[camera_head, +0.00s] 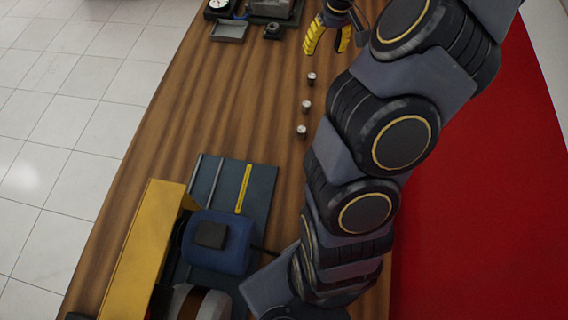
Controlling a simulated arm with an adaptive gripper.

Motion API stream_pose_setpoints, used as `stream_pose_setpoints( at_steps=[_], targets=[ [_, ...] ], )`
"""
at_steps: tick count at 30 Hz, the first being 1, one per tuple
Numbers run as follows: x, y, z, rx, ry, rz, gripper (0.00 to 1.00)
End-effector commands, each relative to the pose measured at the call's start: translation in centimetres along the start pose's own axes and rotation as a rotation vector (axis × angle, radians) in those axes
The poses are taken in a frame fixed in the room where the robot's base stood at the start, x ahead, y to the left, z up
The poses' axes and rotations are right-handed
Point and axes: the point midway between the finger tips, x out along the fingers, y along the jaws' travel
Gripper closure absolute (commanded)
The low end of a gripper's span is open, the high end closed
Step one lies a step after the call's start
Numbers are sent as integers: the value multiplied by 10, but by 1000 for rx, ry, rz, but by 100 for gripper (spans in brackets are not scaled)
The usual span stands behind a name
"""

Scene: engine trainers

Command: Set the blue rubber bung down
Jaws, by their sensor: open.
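My gripper (327,47) is at the top of the camera_head view, above the far part of the wooden table. Its two yellow-and-black fingers are spread apart. I see nothing held between them. I cannot make out a blue rubber bung in this view; my arm hides part of the table to the right.
Small dark cylinders with pale tops, a far one (311,78), a middle one (306,106) and a near one (301,131), stand on the wooden table (215,110). A grey tray (229,31) lies far left. A blue motor-like unit (217,255) and yellow panel (145,245) are near. Mid-left table is clear.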

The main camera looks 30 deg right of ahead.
Motion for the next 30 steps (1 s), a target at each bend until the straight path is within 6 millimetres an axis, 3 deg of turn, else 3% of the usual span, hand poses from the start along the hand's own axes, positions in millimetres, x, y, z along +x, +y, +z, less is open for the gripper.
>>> stream_pose_setpoints(
  at_steps=[1, 3, 6, 9, 12, 15, 18, 23, 30],
  targets=[
    [-20, -42, 7, -81, 0, -12, 52],
    [-40, -89, 29, -169, -20, -22, 52],
    [-61, -141, 73, -270, -65, -13, 52],
    [-75, -173, 125, -338, -108, 15, 52],
    [-83, -187, 179, -371, -148, 54, 52],
    [-84, -188, 225, -371, -185, 89, 52],
    [-84, -184, 258, -355, -207, 112, 52],
    [-81, -179, 283, -330, -226, 126, 52],
    [-81, -179, 286, -326, -228, 127, 52]
  ],
)
